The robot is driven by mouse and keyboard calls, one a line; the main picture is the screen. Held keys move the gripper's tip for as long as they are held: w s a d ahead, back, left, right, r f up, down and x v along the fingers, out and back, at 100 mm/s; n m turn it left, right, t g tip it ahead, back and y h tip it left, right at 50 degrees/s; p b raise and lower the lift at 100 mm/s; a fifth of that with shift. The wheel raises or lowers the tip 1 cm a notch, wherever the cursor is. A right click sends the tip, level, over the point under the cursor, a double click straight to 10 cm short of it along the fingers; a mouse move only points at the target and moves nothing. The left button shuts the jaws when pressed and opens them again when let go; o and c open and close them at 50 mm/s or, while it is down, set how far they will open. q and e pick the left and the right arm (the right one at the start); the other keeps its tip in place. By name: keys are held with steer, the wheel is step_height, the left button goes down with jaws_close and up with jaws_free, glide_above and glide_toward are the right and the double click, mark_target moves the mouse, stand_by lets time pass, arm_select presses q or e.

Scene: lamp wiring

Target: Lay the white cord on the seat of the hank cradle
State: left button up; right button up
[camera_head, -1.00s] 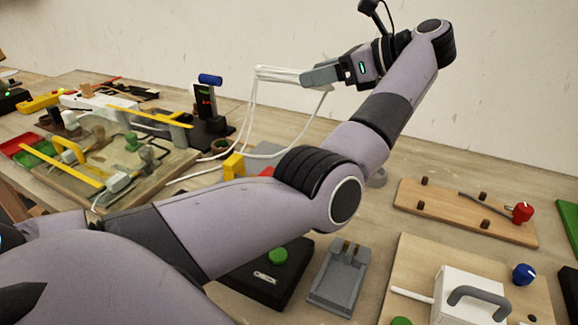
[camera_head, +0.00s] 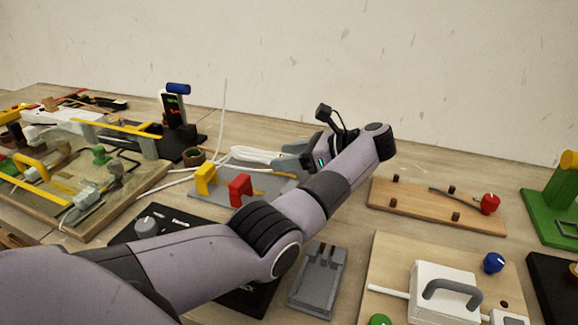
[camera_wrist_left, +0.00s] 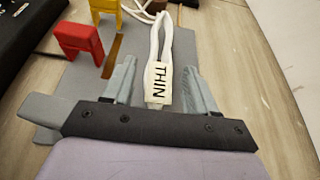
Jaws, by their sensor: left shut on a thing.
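My left gripper (camera_head: 285,160) is shut on the white cord (camera_head: 254,154), just above the rear of a grey plate (camera_head: 262,187). In the left wrist view the cord's bundle (camera_wrist_left: 163,45) comes out between the fingers (camera_wrist_left: 160,88), with a white label (camera_wrist_left: 157,84) reading THIN. The grey plate carries a yellow bracket (camera_head: 205,179) and a red bracket (camera_head: 240,189); it looks like the hank cradle. A brown strip (camera_wrist_left: 113,57) lies on it beside the red bracket. I cannot tell whether the cord touches the plate. My right gripper is not in view.
A brown ring (camera_head: 193,155) and a stand with a blue top (camera_head: 178,88) are left of the cord. A wooden board with a red knob (camera_head: 490,204) lies right. A grey holder (camera_head: 318,280) stands in front. Bare tabletop lies behind the gripper.

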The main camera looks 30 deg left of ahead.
arm_select(q)
steer(key=shift+f, duration=1.2)
steer(key=shift+b, duration=0.3)
steer(key=shift+f, duration=0.25)
steer(key=o, duration=1.2)
steer(key=shift+r, duration=0.1)
steer(key=shift+c, duration=0.2)
steer(key=shift+r, duration=0.1)
